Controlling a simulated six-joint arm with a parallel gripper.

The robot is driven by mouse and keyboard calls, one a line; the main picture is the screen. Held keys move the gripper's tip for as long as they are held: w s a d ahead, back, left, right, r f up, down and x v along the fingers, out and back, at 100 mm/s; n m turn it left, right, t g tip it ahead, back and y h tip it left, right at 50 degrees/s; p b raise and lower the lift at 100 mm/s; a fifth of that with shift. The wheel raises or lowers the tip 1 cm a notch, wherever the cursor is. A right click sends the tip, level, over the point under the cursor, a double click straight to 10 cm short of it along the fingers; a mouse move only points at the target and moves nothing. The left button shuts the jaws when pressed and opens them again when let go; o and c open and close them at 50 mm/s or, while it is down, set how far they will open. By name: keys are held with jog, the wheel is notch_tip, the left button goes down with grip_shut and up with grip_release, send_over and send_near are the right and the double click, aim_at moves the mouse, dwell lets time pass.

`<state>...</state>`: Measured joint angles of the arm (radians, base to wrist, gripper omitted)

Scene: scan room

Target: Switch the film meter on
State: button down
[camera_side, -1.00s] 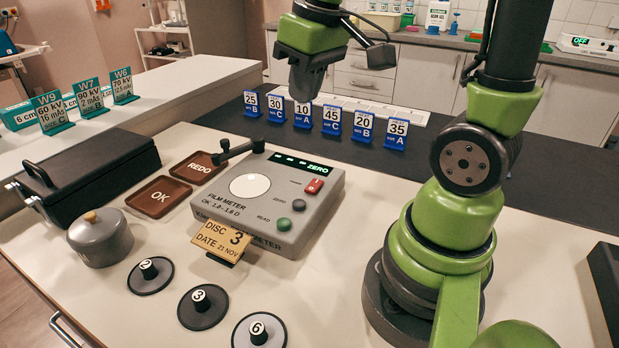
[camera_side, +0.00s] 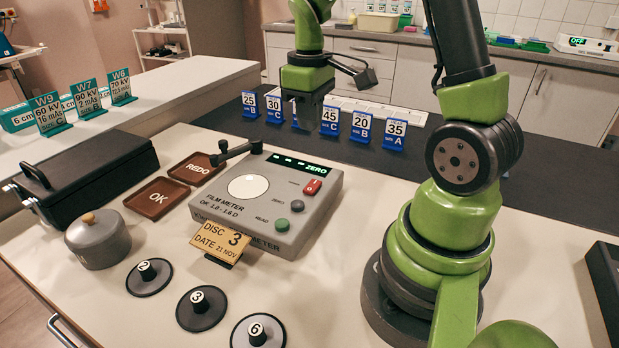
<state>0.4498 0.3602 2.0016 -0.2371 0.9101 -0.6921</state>
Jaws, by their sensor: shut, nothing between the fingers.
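The film meter (camera_side: 225,205) is a grey box on the near white counter. Its display (camera_side: 298,163) glows green and reads "ZERO". A red switch (camera_side: 312,187) sits on its right side, with a dark button (camera_side: 297,206) and a green button (camera_side: 282,225) below it. A round white spot (camera_side: 248,186) and a black lever arm (camera_side: 236,152) are on its left part. My gripper (camera_side: 308,122) points down behind the meter, shut and empty, in front of the row of blue cards. It hides one card and is apart from the meter.
Blue number cards (camera_side: 361,126) stand behind the meter. OK (camera_side: 157,198) and REDO (camera_side: 197,168) trays, a lidded pot (camera_side: 98,239) and a black case (camera_side: 84,175) lie left. A disc card (camera_side: 220,243) and knobbed discs (camera_side: 201,308) stand in front.

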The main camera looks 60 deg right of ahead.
aim_at(312, 185)
notch_tip(312, 185, down, 13)
jog(key=shift+f, duration=0.1)
dwell(0.3)
jog(key=shift+f, duration=0.2)
dwell(0.4)
jog(key=shift+d+r, duration=0.35)
jog(key=shift+d, duration=0.35)
notch_tip(312, 185, up, 14)
jog(key=d, duration=0.2)
